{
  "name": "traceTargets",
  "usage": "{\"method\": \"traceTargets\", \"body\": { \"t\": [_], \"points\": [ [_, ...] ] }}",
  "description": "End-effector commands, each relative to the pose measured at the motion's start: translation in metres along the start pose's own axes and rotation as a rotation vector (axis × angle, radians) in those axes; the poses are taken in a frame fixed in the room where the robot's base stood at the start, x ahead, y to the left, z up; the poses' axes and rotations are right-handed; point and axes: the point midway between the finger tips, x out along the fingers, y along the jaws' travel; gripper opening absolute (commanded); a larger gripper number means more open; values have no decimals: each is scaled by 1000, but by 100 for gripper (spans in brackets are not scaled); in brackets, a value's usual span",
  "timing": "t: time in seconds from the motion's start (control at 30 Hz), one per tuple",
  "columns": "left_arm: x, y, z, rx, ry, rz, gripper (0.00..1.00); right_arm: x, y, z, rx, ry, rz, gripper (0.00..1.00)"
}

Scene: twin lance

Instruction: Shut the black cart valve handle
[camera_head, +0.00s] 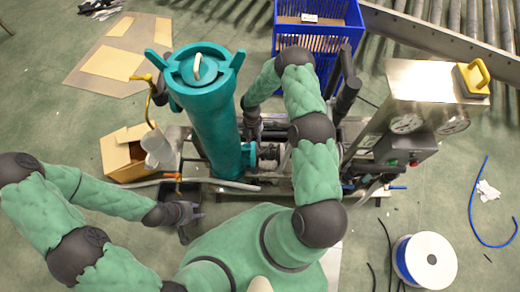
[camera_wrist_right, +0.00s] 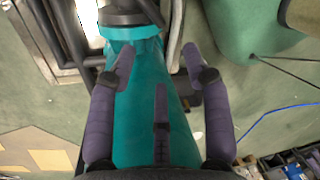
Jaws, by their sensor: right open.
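I cannot pick out the black cart valve handle with certainty; dark fittings crowd the cart (camera_head: 270,155) and my right arm covers part of them. A large teal vessel (camera_head: 212,125) stands on the cart's left side. My right gripper (camera_head: 252,138) is just right of the vessel in the head view, partly hidden. In the right wrist view my right gripper (camera_wrist_right: 158,72) is open, with its purple fingers spread and the teal vessel (camera_wrist_right: 140,110) beyond them. No handle shows between the fingers. My left gripper (camera_head: 188,220) is low at the cart's front left; its opening is unclear.
A gauge box (camera_head: 425,78) with a yellow handle (camera_head: 473,78) stands to the right. A blue crate (camera_head: 318,40) is behind. An open cardboard box (camera_head: 122,152) sits left, and a white spool (camera_head: 425,262) with loose hose lies front right.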

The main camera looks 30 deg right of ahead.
Motion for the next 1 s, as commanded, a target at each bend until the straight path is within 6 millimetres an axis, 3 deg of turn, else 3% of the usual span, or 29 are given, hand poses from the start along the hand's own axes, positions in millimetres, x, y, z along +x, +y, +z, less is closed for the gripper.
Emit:
{"method": "traceTargets", "body": {
  "t": [0.1,0.27,0.7,1.0],
  "points": [
    [2,-1,0,0,0,0,40,1,7,14,-60,-36,-8,50],
    [7,-3,0,0,0,0,40,16,7,17,-74,-42,-12,50],
    [33,-12,-1,0,0,0,40,89,7,20,-71,-41,-10,50],
    [38,-14,-2,0,0,0,40,106,7,21,-69,-42,-8,50]
  ]
}}
